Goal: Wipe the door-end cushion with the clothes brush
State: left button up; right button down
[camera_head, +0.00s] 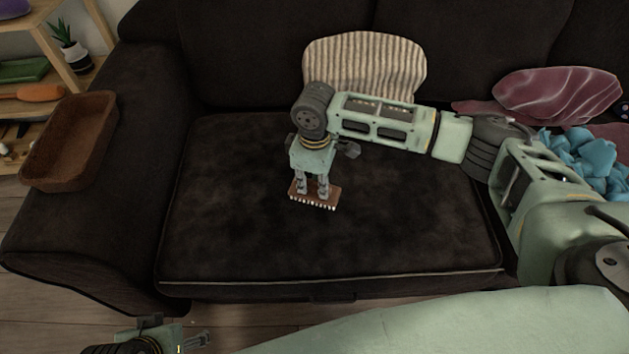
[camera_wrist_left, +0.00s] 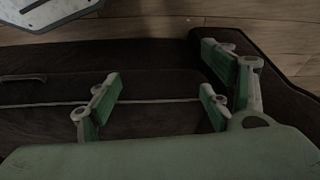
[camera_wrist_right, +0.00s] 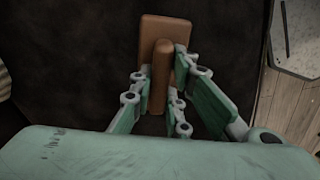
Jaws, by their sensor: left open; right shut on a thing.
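The clothes brush (camera_head: 314,196) has a brown wooden back and pale bristles facing down. My right gripper (camera_head: 313,186) is shut on its handle, over the middle of the dark seat cushion (camera_head: 230,215). In the right wrist view the brush (camera_wrist_right: 167,33) shows its upright handle between my right fingers (camera_wrist_right: 160,90). Whether the bristles touch the cushion (camera_wrist_right: 70,60) is hard to tell. My left gripper (camera_head: 195,340) is at the bottom left of the head view, in front of the sofa and away from the cushion. In the left wrist view it (camera_wrist_left: 165,95) is open and empty.
A brown tray (camera_head: 70,140) sits on the left armrest. A striped pillow (camera_head: 365,65) leans on the backrest. A purple cushion (camera_head: 555,95) and a blue crumpled cloth (camera_head: 585,160) lie at the right. A wooden shelf (camera_head: 60,50) stands at the left.

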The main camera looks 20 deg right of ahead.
jog(key=shift+r+p, duration=0.85)
jog(key=shift+p, duration=0.15)
jog(key=shift+r+p, duration=0.55)
jog(key=shift+p, duration=0.2)
jog(key=shift+r+p, duration=0.55)
jog(key=shift+p, duration=0.2)
pick_arm(q)
notch_tip(320, 180, down, 18)
jog(key=s+g, duration=0.1)
jog(key=s, duration=0.1)
jog(key=shift+p, duration=0.45)
pick_arm(e)
jog(key=shift+r, duration=0.35)
pick_arm(q)
jog(key=shift+a+f, duration=0.1)
jog(key=shift+a, duration=0.05)
